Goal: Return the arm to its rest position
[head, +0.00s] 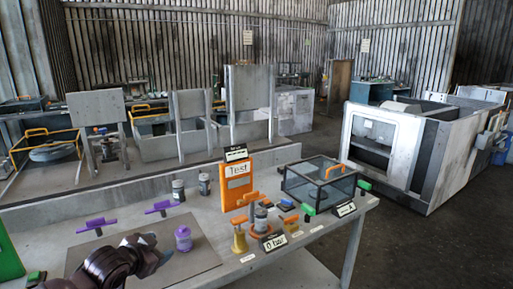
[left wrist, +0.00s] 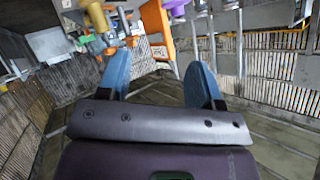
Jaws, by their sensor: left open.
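My left arm comes in at the bottom left of the head view, low over the front of the workbench. My left gripper (head: 158,258) is at its end, just left of a purple jar (head: 183,239), and looks apart from it. In the left wrist view the two blue fingers of the left gripper (left wrist: 158,78) stand wide apart with nothing between them. My right gripper is in neither view.
The workbench (head: 215,215) holds an orange "Test" board (head: 237,184), a glass-lidded box (head: 318,182), small dark jars and purple-handled (head: 97,224) and green-handled tools. A large grey machine (head: 420,150) stands at the right. Open floor (head: 420,240) lies before it.

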